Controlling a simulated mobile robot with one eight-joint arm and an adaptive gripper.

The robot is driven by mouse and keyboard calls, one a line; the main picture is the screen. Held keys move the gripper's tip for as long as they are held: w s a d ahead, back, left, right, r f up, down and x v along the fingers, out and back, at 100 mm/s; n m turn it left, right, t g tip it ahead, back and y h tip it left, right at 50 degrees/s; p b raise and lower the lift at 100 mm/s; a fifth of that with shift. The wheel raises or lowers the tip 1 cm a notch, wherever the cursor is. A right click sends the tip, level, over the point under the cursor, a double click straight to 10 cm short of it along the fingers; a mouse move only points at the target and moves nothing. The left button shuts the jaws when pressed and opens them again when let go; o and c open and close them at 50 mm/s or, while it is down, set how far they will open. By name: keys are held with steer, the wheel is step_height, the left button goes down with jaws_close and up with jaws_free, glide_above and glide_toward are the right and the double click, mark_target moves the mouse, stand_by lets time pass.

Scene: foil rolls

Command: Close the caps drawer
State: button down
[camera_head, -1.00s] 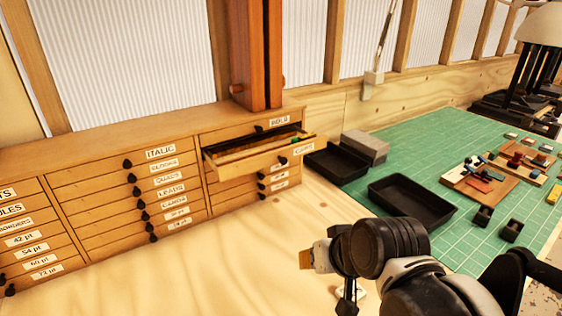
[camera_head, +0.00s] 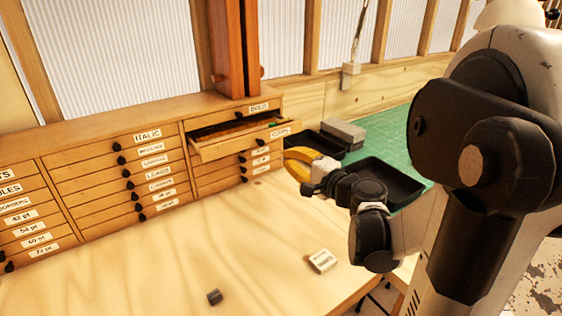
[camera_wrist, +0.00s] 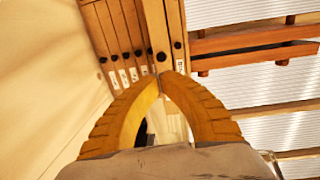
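The caps drawer (camera_head: 236,146) is in the right column of the wooden cabinet, just below the drawer labelled BOLD. It is pulled out, with its open top and some contents showing. My gripper (camera_head: 288,158) has yellow fingers and is just in front of the drawer's right end, at about the height of its front. In the wrist view, my fingertips (camera_wrist: 163,76) come together with nothing visible between them. A dark knob (camera_wrist: 161,57) shows just beyond the tips. I cannot tell whether the fingers touch the drawer front.
The other cabinet drawers (camera_head: 125,175) look shut. Black trays (camera_head: 385,184) lie on the green mat to the right, near my arm. A pale block (camera_head: 322,260) and a small dark block (camera_head: 214,297) lie on the otherwise clear wooden table.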

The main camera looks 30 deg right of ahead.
mark_target(243, 128)
steer(key=w+b, duration=0.2)
steer(key=w, duration=0.7)
steer(key=shift+w+a+f, duration=0.25)
steer(key=shift+a+f, duration=0.1)
steer(key=shift+a, duration=0.05)
steer(key=shift+w, duration=0.1)
steer(key=w, duration=1.3)
steer(key=shift+w+a, duration=0.2)
